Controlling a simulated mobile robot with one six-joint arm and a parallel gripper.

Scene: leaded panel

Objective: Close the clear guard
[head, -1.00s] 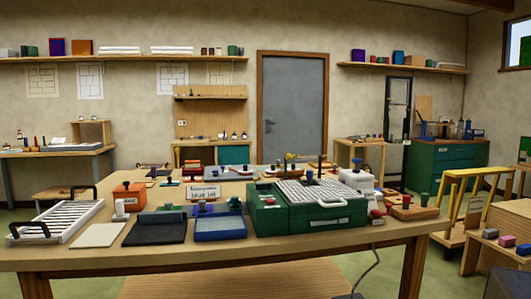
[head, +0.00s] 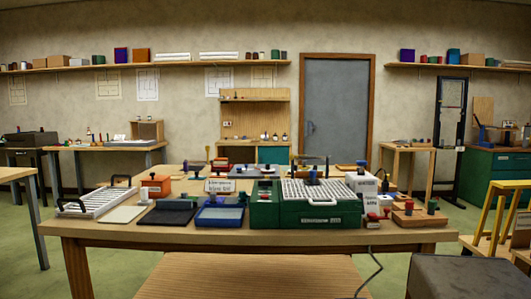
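I cannot make out a clear guard for certain in the head view. A green machine (head: 264,213) stands on the front right of the wooden table (head: 230,238). A pale ribbed top (head: 300,189) covers its right part, with a white handle (head: 318,201) at the front. A dark upright knob (head: 313,178) stands above the ribbed top. A see-through cover on this machine, open or closed, is not distinguishable. My gripper is not in view.
A white rack with black handles (head: 93,203), a pale board (head: 122,214), a dark tray (head: 167,214) and a blue tray (head: 219,216) crowd the table left of the machine. A dark stool-like block (head: 465,276) stands at front right. A cable (head: 374,270) hangs down in front.

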